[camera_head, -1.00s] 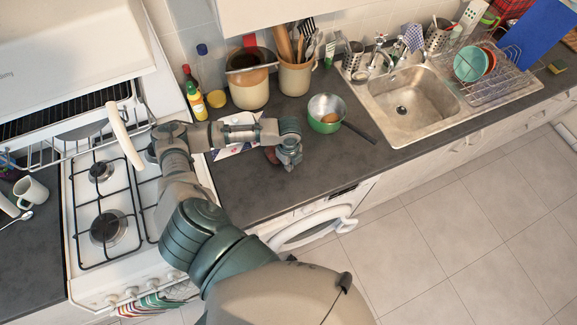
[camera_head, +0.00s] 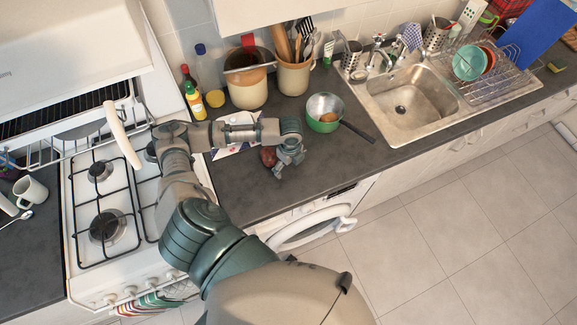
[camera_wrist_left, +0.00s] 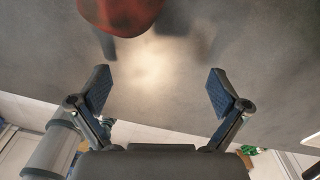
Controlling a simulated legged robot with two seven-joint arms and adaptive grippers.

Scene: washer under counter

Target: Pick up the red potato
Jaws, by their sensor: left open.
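The red potato (camera_head: 268,157) lies on the dark counter (camera_head: 235,195), just left of my left gripper in the head view. It also shows at the top edge of the left wrist view (camera_wrist_left: 120,14), partly cut off by the frame. My left gripper (camera_head: 284,171) is over the counter close beside the potato. In the left wrist view its two fingers (camera_wrist_left: 160,90) are spread wide with bare counter between them, and the potato is beyond the fingertips. My right gripper does not show.
Crocks (camera_head: 247,88) and bottles (camera_head: 216,98) stand behind. A gas stove (camera_head: 100,200) is at left, a sink (camera_head: 405,100) at right. The counter's front edge is near.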

